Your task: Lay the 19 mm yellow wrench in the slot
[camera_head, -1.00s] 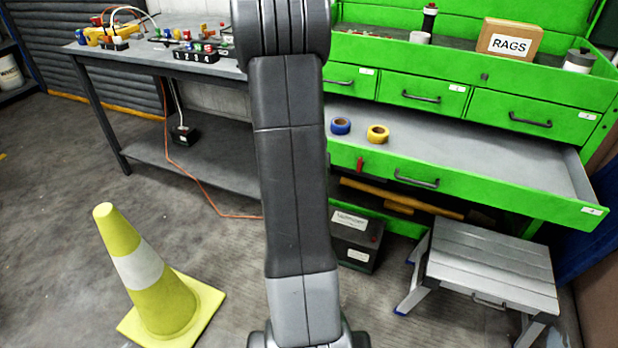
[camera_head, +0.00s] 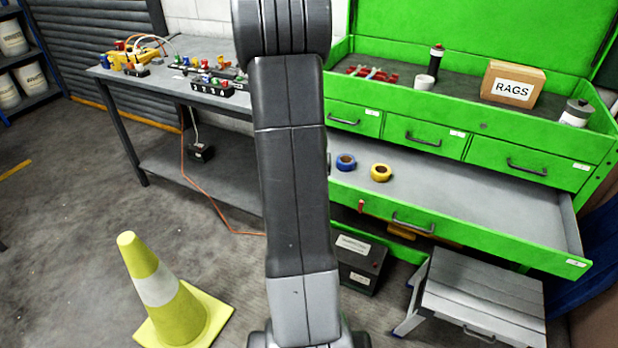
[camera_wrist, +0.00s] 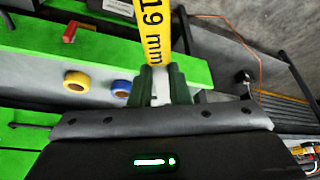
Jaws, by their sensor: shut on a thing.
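My gripper (camera_wrist: 161,82) shows in the wrist view, shut on a yellow wrench (camera_wrist: 151,30) marked "19 mm". The wrench points away from the jaws and runs out of the top of the picture, so its far end is hidden. In the head view my own arm covers the middle, and the gripper and wrench do not show. I cannot make out the slot for sure; red holders with tools (camera_head: 372,74) lie in the green chest's top tray.
The green chest's wide drawer (camera_head: 480,205) stands open, holding a blue tape roll (camera_head: 346,162) and a yellow one (camera_head: 381,173). A step stool (camera_head: 480,300), black box (camera_head: 360,262) and yellow cone (camera_head: 168,298) stand on the floor. A workbench (camera_head: 165,85) is at left.

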